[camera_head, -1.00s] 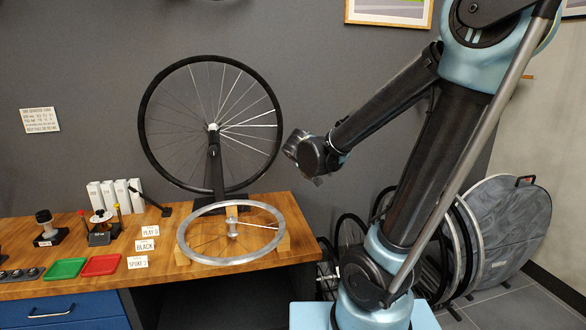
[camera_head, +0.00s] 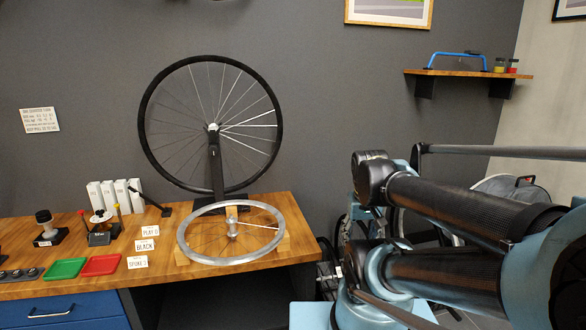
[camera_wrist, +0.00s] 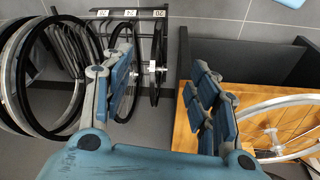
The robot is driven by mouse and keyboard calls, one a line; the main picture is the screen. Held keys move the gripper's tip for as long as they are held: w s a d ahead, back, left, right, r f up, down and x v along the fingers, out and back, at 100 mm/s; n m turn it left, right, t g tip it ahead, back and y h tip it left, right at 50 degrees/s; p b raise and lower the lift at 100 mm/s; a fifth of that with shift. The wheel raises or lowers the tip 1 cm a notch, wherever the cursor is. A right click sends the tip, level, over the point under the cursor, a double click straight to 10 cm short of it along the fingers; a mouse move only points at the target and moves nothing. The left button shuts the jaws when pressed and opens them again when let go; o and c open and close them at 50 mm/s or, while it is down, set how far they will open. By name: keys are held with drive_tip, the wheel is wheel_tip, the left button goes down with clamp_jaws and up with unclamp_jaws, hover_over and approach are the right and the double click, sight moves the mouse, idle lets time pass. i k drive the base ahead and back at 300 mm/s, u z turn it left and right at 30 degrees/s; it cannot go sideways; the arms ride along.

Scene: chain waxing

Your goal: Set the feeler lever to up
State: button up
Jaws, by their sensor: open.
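My gripper (camera_wrist: 160,65) is open and empty in the wrist view, with its blue-grey fingers apart on either side of the rack area. In the head view my arm is folded at the right and the gripper cannot be made out. A black slanted lever-like bar (camera_head: 150,201) stands at the back of the wooden bench, left of the truing stand (camera_head: 215,165), which holds a black-rimmed wheel (camera_head: 146,120) upright. I cannot tell whether this bar is the feeler lever, and no lever position can be read. My gripper is well away from it.
A silver rim (camera_head: 190,255) lies flat on wooden blocks on the bench (camera_head: 225,280). Green (camera_head: 65,269) and red (camera_head: 100,265) trays and small label cards sit left of it. A rack (camera_wrist: 150,14) of wheels stands on the floor, below my gripper. A wall shelf (camera_head: 465,73) is at right.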

sight(137, 194)
drive_tip(key=u, duration=1.5)
